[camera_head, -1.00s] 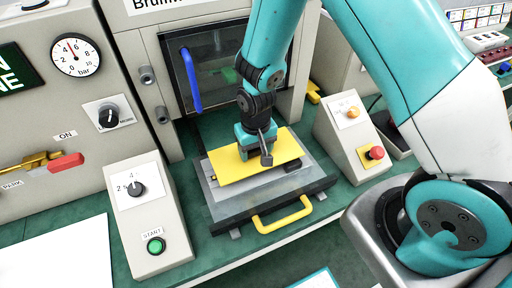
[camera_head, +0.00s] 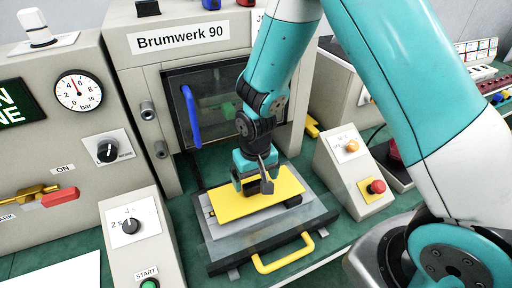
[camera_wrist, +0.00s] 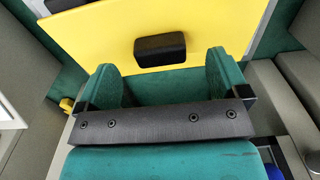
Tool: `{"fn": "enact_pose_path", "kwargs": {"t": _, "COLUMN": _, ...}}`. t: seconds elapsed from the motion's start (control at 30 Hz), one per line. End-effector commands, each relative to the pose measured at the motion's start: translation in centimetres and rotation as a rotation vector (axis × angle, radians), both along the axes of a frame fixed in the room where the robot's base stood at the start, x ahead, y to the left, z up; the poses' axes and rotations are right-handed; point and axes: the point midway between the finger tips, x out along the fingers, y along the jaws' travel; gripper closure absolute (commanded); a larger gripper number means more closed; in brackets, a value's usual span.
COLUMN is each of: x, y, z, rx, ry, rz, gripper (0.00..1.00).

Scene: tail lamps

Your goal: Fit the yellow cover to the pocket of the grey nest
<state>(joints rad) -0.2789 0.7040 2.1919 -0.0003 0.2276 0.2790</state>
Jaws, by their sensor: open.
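The yellow cover (camera_head: 232,208) is a flat plate lying over the grey nest (camera_head: 213,230), which shows along its left and front edges. Whether the cover sits down in the pocket, I cannot tell; the pocket is hidden under it. In the wrist view the yellow cover (camera_wrist: 95,38) carries a black block-shaped knob (camera_wrist: 160,47). My gripper (camera_head: 254,184) is over the cover's middle, pointing down. In the wrist view my gripper (camera_wrist: 162,72) is open, its green fingers apart, with the knob showing between and beyond the fingertips.
The nest rests on a dark tray (camera_head: 228,263) with a yellow handle (camera_head: 283,256), in front of the press's glass door (camera_head: 225,105) with its blue handle (camera_head: 191,117). Control boxes stand close on both sides: a dial box (camera_head: 140,243) left, a red-button box (camera_head: 355,175) right.

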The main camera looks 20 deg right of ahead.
Motion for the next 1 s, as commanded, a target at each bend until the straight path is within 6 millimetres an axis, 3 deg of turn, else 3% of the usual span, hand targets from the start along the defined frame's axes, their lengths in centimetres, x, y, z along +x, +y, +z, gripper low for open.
{"fn": "enact_pose_path", "kwargs": {"t": 0.3, "x": -0.1, "y": 0.0, "z": 8.3, "rx": 0.002, "ry": -0.008, "rz": 0.000, "gripper": 0.07}}
{"fn": "enact_pose_path", "kwargs": {"t": 0.5, "x": -0.1, "y": -0.1, "z": 12.0, "rx": 0.001, "ry": -0.004, "rz": 0.000, "gripper": 0.07}}
{"fn": "enact_pose_path", "kwargs": {"t": 0.7, "x": -0.2, "y": -0.1, "z": 13.5, "rx": 0.000, "ry": -0.001, "rz": 0.000, "gripper": 0.07}}
{"fn": "enact_pose_path", "kwargs": {"t": 1.0, "x": -0.2, "y": -0.1, "z": 13.7, "rx": 0.000, "ry": 0.000, "rz": 0.000, "gripper": 0.07}}
